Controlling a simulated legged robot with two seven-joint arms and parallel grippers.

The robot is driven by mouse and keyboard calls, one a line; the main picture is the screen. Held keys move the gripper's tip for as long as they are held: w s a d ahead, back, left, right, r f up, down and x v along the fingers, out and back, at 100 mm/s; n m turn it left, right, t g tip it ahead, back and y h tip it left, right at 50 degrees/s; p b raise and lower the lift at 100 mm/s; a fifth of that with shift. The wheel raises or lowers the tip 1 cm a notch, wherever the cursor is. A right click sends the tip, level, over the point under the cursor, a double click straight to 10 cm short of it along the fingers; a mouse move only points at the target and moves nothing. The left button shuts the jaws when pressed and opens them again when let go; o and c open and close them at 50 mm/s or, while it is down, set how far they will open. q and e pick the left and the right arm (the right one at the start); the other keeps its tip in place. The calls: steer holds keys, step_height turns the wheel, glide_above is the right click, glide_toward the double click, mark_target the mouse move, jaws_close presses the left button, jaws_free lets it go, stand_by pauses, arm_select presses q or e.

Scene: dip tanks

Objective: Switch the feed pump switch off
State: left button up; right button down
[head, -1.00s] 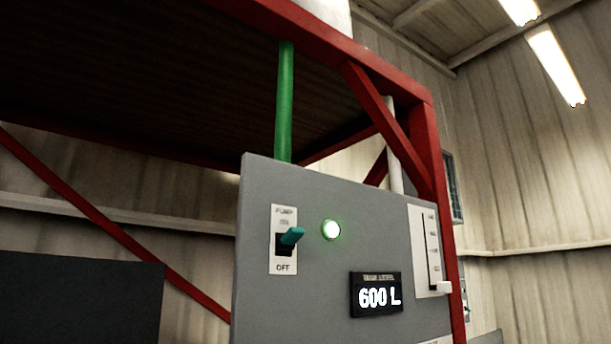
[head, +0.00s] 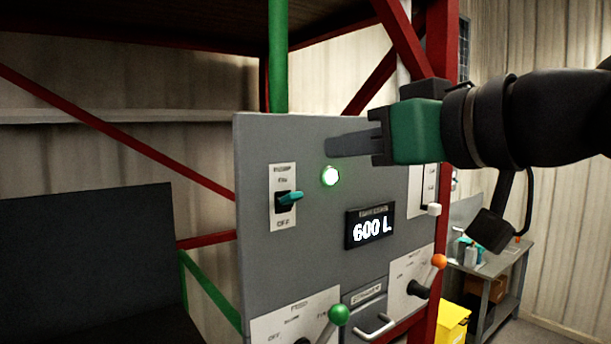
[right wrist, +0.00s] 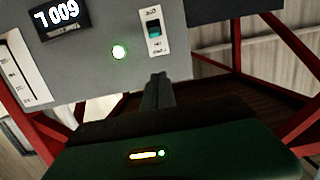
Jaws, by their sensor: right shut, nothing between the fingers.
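The feed pump switch (head: 289,198) is a teal lever on a white plate marked PUMP, with OFF at the bottom, on the grey panel (head: 325,260). Its lever sticks out from the plate. The switch also shows in the right wrist view (right wrist: 154,29), ahead of the fingers. A round lamp (head: 330,176) beside it glows green. My right gripper (head: 330,146) reaches in from the right, shut and empty, with its fingertips above the lamp and up and right of the switch, apart from it. My left gripper is not in view.
A display (head: 370,227) reads 600 L. A level gauge with a white slider (head: 434,209) is partly behind my right gripper. Below are a green-knobbed lever (head: 338,314), an orange-knobbed lever (head: 438,262) and a drawer handle (head: 374,328). Red frame posts stand behind the panel.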

mark_target(286, 159)
steer(key=p+x, duration=0.4)
steer(key=x, duration=0.5)
steer(key=shift+w+d+r, duration=0.1)
steer(key=shift+w+r, duration=0.05)
steer(key=shift+w, duration=0.05)
steer(key=shift+w+a+f, duration=0.3)
steer(key=shift+w+f, duration=0.05)
steer(key=shift+f, duration=0.25)
steer(key=shift+s+d+f+b, duration=0.2)
steer(key=shift+s+d+f, duration=0.1)
steer(key=shift+f, duration=0.2)
steer(key=shift+s+d+f+b, duration=0.2)
steer(key=shift+s+f, duration=0.1)
steer(key=shift+f, duration=0.25)
steer(key=shift+s+d+f, duration=0.1)
steer(key=shift+d+f, duration=0.1)
steer(key=shift+f, duration=0.25)
steer(key=shift+a, duration=0.1)
